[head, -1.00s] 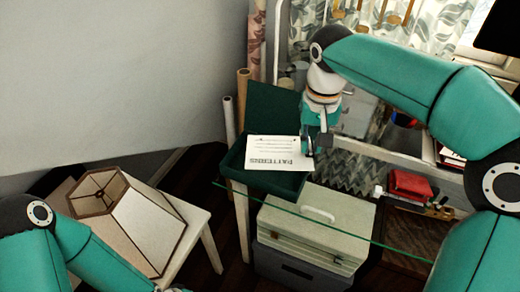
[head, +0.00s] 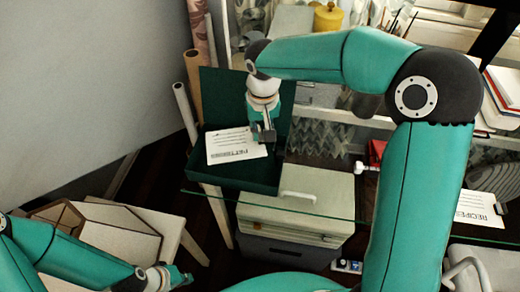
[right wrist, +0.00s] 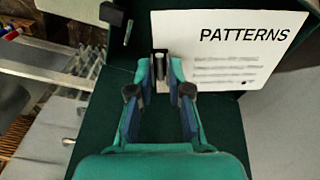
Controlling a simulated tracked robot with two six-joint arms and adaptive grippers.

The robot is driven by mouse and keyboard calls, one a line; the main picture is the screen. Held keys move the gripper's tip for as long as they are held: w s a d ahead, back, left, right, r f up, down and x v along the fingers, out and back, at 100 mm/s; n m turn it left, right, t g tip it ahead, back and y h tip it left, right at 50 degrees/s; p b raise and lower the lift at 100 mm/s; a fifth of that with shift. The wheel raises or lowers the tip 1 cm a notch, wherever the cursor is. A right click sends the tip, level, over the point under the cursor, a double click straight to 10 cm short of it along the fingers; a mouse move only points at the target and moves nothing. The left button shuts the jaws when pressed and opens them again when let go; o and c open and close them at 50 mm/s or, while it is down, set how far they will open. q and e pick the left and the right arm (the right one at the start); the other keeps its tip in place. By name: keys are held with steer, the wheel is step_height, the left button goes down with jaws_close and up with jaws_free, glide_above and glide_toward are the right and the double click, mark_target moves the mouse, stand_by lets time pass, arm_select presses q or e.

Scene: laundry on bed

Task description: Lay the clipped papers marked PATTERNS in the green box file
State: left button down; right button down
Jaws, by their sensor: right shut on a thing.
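The clipped papers marked PATTERNS (head: 232,150) are a white sheet in the open green box file (head: 228,182), or just above its floor; I cannot tell which. The box file's dark green lid stands up at the back. My right gripper (head: 265,140) is at the box and shut on the clip at the papers' edge. The right wrist view shows its fingers (right wrist: 161,88) closed around the metal clip (right wrist: 160,62), with the word PATTERNS readable on the papers (right wrist: 228,45). My left gripper (head: 178,278) hangs empty at the bottom left, its fingers too small to judge.
Papers marked RECIPES (head: 481,207) lie to the right. Below are a pale case (head: 300,205) and a dark box (head: 285,250).

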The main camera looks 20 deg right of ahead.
step_height(320, 180, down, 8)
steer(key=shift+s+f, duration=0.1)
stand_by(0.4)
steer(key=shift+f, duration=0.15)
steer(key=c, duration=1.1)
jaws_free()
steer(key=shift+r, duration=0.2)
steer(key=r, duration=1.2)
steer(key=shift+s, duration=0.4)
